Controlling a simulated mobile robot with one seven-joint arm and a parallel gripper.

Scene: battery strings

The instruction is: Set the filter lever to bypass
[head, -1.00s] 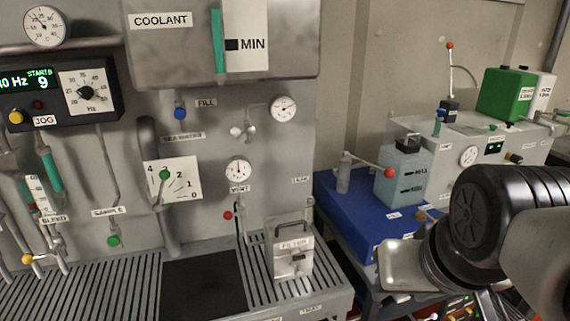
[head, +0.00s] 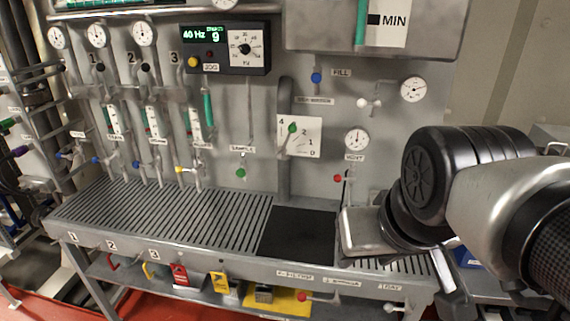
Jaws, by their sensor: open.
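A lever with a red knob (head: 303,297) sits under the front edge of the bench, just below a label that reads FILTER (head: 295,274). Its arm appears to lie roughly level, pointing left at the knob. A second label beside it is too small to read surely. My gripper (head: 365,232) is partly in view at the right, above the bench front and to the upper right of the lever, apart from it. Its jaws are open and I see nothing in them; the fingertips are not clear. The filter box on the bench is hidden behind my arm.
A slatted bench (head: 170,213) with a black mat (head: 298,236) runs across the middle. On the lower shelf are a yellow tray (head: 280,303) and red and yellow tags. A white-knobbed lever (head: 388,308) hangs right of the red one. Valves and gauges fill the panel behind.

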